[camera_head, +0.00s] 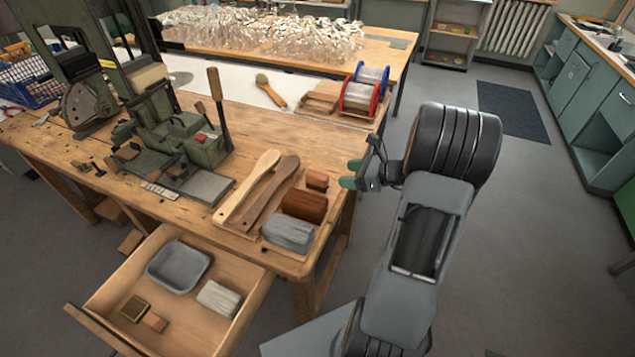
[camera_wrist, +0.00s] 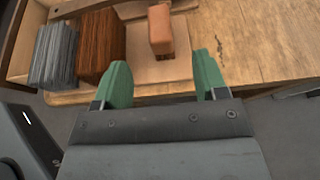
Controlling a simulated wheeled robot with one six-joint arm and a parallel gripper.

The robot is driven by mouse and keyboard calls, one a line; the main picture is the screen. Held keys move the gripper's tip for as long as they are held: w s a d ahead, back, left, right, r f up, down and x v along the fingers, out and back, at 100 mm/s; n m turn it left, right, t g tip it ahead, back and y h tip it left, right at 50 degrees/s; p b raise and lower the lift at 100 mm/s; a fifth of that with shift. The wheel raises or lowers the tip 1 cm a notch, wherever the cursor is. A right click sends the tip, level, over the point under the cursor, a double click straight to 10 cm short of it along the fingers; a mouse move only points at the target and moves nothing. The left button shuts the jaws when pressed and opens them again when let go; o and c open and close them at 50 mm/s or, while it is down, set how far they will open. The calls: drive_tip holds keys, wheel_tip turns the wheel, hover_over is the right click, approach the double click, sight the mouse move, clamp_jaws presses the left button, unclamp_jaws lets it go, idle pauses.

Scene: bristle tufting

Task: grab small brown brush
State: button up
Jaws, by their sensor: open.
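A small brown brush block (camera_head: 317,180) lies on a thin wooden board at the right end of the workbench. In the wrist view this small block (camera_wrist: 161,30) lies beyond the gap between my fingertips. A larger reddish-brown block (camera_head: 304,205) lies beside it, and a grey-bristled piece (camera_head: 288,233) lies nearer the front. Both show left of the small block in the wrist view, the larger block (camera_wrist: 101,48) being closer to it. My gripper (camera_head: 351,174) has green fingers, is open and empty, and is just right of the bench edge. No bristles show on the small block.
Two paddle-shaped wooden pieces (camera_head: 262,190) lie left of the blocks. A green machine (camera_head: 180,140) with an upright lever stands farther left. Red and blue spools (camera_head: 362,92) stand behind. An open drawer (camera_head: 178,283) juts out in front, holding a grey tray. Floor right of the bench is clear.

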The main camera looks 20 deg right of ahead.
sight(319, 175)
drive_tip(key=x, duration=1.1)
drive_tip(key=shift+a+f, duration=0.15)
drive_tip(key=shift+f, duration=0.1)
drive_tip(key=c, duration=1.1)
drive_tip(key=shift+r, duration=0.1)
